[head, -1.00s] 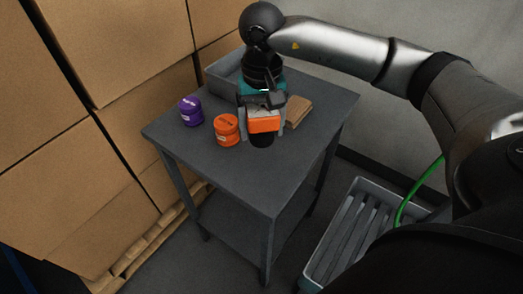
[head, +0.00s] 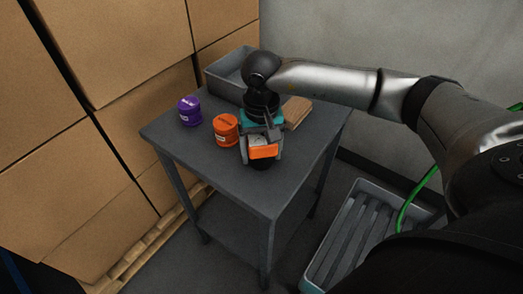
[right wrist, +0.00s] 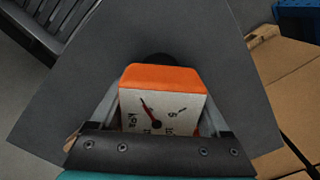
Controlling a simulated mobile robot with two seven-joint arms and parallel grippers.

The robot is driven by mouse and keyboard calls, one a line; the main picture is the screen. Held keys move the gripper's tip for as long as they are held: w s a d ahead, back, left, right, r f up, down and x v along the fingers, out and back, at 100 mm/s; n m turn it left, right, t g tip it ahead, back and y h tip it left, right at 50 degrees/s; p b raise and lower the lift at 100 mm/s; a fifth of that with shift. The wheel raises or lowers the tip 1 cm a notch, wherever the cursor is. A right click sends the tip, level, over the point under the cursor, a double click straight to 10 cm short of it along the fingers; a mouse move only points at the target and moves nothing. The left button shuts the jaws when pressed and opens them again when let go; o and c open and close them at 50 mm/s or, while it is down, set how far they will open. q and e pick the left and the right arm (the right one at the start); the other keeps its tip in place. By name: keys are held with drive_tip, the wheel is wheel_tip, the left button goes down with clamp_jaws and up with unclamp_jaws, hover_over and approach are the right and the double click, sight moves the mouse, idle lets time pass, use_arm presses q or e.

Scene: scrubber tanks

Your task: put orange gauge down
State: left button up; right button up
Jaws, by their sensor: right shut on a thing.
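The orange gauge (head: 263,152) is in my right gripper (head: 262,153), low over the front middle of the grey table (head: 270,190). In the right wrist view the gauge (right wrist: 162,100) shows its white dial with a red needle and an orange edge, between the two fingers (right wrist: 162,118). A dark round part of it shows beyond the orange edge. I cannot tell whether it touches the table top. My left gripper is not in view.
An orange jar (head: 226,130) stands close to the left of my right gripper. A purple jar (head: 189,111) stands farther left. A grey bin (head: 228,75) and a brown block (head: 297,111) are at the back. The table's front part is clear. A slatted crate (head: 355,235) is on the floor at right.

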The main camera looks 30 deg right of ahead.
drive_tip(key=o, duration=1.4)
drive_tip(key=shift+r, duration=0.1)
drive_tip(key=shift+r, duration=0.35)
wheel_tip(320, 180, up, 11)
drive_tip(key=shift+r+p, duration=0.2)
drive_tip(key=shift+p, duration=0.8)
drive_tip(key=shift+s+f, duration=0.1)
